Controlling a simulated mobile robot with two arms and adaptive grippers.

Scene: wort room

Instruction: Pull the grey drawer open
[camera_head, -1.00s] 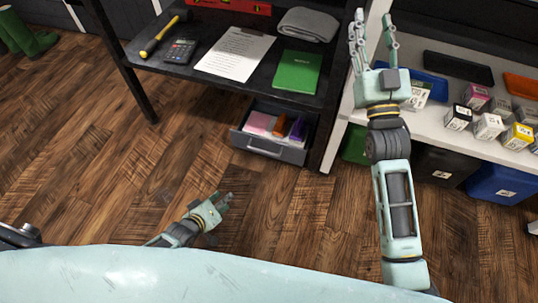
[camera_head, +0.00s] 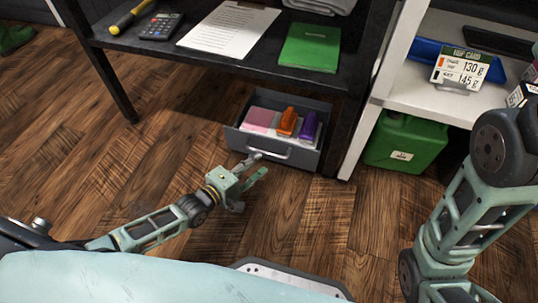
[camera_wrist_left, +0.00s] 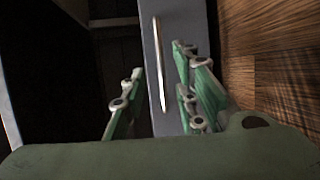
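The grey drawer (camera_head: 306,160) under the dark shelf is partly open, with its contents in view. Its bar handle (camera_head: 277,155) runs along the front. My left gripper (camera_head: 254,175) is at the left part of the drawer front, its fingertips close to the handle. In the left wrist view the drawer front (camera_wrist_left: 188,18) stands ahead and the handle (camera_wrist_left: 159,62) lies between the spread fingers of my left gripper (camera_wrist_left: 155,85). The fingers are open; I see no closed grip on the handle. My right arm is at the right edge, its gripper outside the picture.
A pink pad (camera_head: 259,119), an orange item (camera_head: 287,121) and a purple item (camera_head: 308,126) lie in the drawer. A green canister (camera_head: 405,143) stands right of the white shelf post (camera_head: 378,95). The wooden floor (camera_head: 300,215) before the drawer is clear.

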